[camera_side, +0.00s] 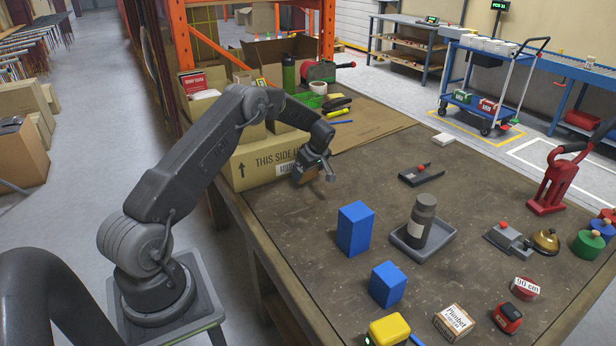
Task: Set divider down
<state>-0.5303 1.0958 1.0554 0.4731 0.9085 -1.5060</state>
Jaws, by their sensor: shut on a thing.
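My gripper (318,175) is at the front right of the cardboard box marked "THIS SIDE UP" (255,170), low over the worktable. It is shut on a small brown, cardboard-coloured piece (308,175), which I take to be the divider. Only a little of this piece shows at the fingers, and my gripper hides the rest. I cannot tell whether it touches the table or the box.
On the worktable (300,235), two blue blocks (355,229) (387,284) and a grey tray (446,240) holding a dark bottle (420,220) stand to the right and front. A flat cardboard sheet (370,123) lies behind. Bare table lies right of my gripper.

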